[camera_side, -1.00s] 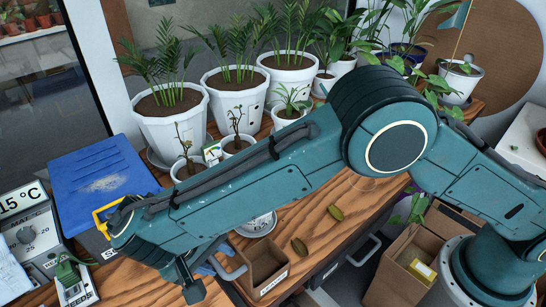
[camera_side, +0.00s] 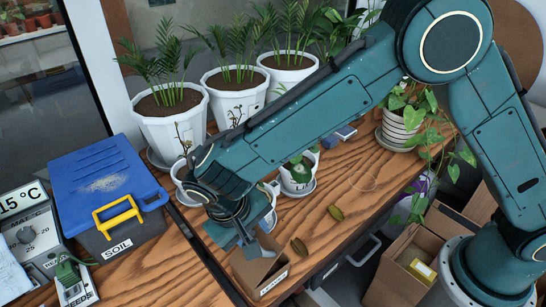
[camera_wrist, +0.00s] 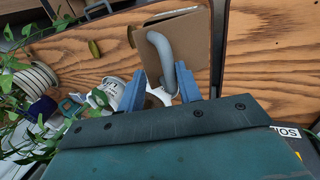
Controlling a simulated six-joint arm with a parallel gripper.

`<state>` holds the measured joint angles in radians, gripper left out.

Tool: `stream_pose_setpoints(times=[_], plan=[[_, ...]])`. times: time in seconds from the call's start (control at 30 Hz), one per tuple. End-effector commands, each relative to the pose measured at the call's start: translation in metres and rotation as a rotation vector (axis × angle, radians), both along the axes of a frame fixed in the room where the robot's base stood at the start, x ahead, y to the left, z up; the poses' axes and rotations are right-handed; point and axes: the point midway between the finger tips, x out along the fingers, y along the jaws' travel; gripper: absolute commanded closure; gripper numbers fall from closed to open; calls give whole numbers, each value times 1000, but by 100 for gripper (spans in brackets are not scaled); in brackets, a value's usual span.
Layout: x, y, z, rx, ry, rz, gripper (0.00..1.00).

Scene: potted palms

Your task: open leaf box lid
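The leaf box looks to be the small brown cardboard box (camera_side: 262,272) with a small label, near the table's front edge in the side view. My gripper (camera_side: 246,238) is right over its back edge and hides part of its top. In the wrist view the box (camera_wrist: 183,30) lies just beyond my gripper (camera_wrist: 160,92). The two blue fingers stand apart. A grey curved handle (camera_wrist: 158,45) runs between them, close to the right finger. I cannot tell whether it touches a finger, or how the lid sits.
The soil box (camera_side: 120,232) with blue lid and yellow handle stands left. Potted palms (camera_side: 172,125) line the back; a striped pot (camera_side: 397,130) stands right. Small pots (camera_side: 298,178) are close behind my gripper. Two brown-green leaves (camera_side: 336,212) lie right of the leaf box. Bare wood lies between.

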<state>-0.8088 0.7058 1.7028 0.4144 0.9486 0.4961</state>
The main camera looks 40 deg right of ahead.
Motion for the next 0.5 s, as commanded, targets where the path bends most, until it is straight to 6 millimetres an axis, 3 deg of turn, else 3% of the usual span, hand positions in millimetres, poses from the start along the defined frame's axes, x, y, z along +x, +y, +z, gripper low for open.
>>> stream_pose_setpoints(times=[0.5], plan=[[0,-26,-12,234,0,-3,66]])
